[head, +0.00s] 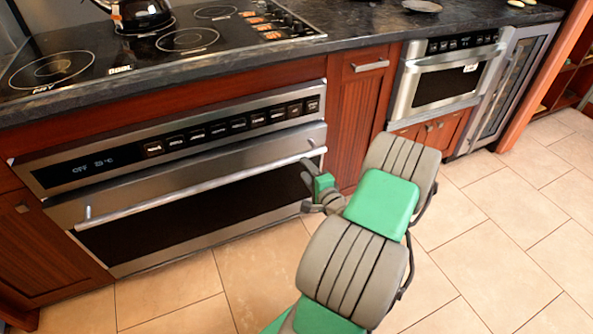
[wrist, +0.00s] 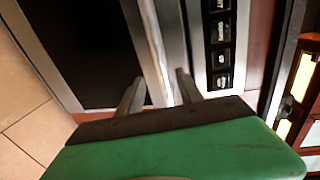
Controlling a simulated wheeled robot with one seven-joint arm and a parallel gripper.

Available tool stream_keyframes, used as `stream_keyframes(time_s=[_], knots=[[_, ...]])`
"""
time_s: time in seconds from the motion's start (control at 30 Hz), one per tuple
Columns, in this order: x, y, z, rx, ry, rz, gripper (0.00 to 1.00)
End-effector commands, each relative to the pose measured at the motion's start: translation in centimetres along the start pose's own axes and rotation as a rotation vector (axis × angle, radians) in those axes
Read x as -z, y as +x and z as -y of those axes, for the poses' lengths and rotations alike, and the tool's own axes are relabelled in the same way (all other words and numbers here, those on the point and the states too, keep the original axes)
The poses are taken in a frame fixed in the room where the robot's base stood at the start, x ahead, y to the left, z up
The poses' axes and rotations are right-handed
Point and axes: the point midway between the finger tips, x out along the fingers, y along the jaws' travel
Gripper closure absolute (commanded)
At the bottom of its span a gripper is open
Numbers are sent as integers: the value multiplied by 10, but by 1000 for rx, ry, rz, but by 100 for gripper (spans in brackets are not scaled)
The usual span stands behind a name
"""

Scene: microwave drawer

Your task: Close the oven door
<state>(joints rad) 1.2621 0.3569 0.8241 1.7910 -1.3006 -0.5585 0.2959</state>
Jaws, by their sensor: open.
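The oven (head: 205,180) is built in under the cooktop, with a dark glass front and a steel frame. Its door (head: 180,178) appears tipped slightly outward at the top, below the control panel (head: 180,138). A long bar handle (head: 200,184) runs across the door. My gripper (head: 307,185) is at the right end of the handle. In the wrist view my gripper (wrist: 158,92) is open, with one finger on each side of the bright handle bar (wrist: 156,45). I cannot tell whether the fingers touch it. My arm hides part of the floor and cabinets.
A black cooktop (head: 130,45) with a kettle (head: 140,12) is above the oven. A microwave (head: 445,78) is set in the cabinets to the right, beside a glass-fronted appliance (head: 508,85). Wooden cabinets (head: 358,120) flank the oven. The tiled floor (head: 170,295) in front is clear.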

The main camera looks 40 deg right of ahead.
Motion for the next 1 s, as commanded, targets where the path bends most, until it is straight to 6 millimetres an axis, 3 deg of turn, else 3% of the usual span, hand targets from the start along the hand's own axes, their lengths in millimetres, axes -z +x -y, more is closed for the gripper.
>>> stream_keyframes(time_s=[0.2,0.4,0.67,1.0], knots=[[-4,41,2,1,-8,9,57],[-3,69,3,0,-7,7,57],[-3,72,4,-1,-7,6,57],[-3,72,3,-1,-7,6,83]])
